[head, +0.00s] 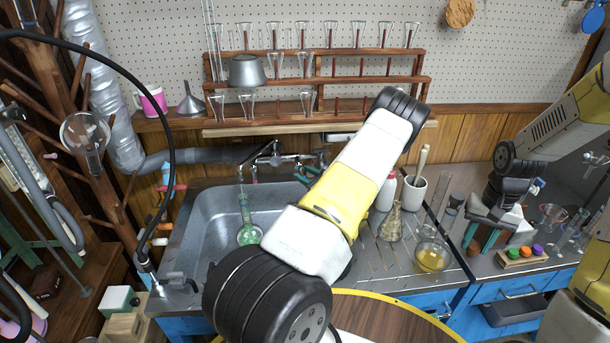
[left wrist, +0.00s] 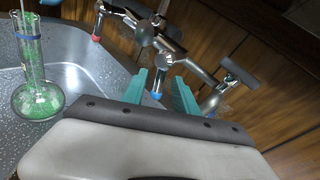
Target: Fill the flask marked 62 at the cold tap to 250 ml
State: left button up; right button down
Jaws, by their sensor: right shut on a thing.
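A clear round-bodied flask (head: 247,232) with a long neck and green colour stands in the sink (head: 205,225) under the tap (head: 276,160); it also shows in the left wrist view (left wrist: 38,98). A pale, thin column, seemingly water, reaches down to its mouth. Its number and fill level are not readable. My left gripper (head: 307,178) is at the tap, its teal fingers apart in the left wrist view (left wrist: 160,92), with a blue-tipped tap part (left wrist: 156,84) between them; contact is unclear. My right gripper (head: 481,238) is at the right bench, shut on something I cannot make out.
A small block with coloured caps (head: 522,254) lies by my right gripper. A glassware rack (head: 320,83) hangs behind. A drying tree (head: 60,90) stands left.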

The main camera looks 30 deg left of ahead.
pick_arm(q)
jog(key=v, duration=1.2)
jog(key=shift+r, duration=0.1)
dwell(6.7)
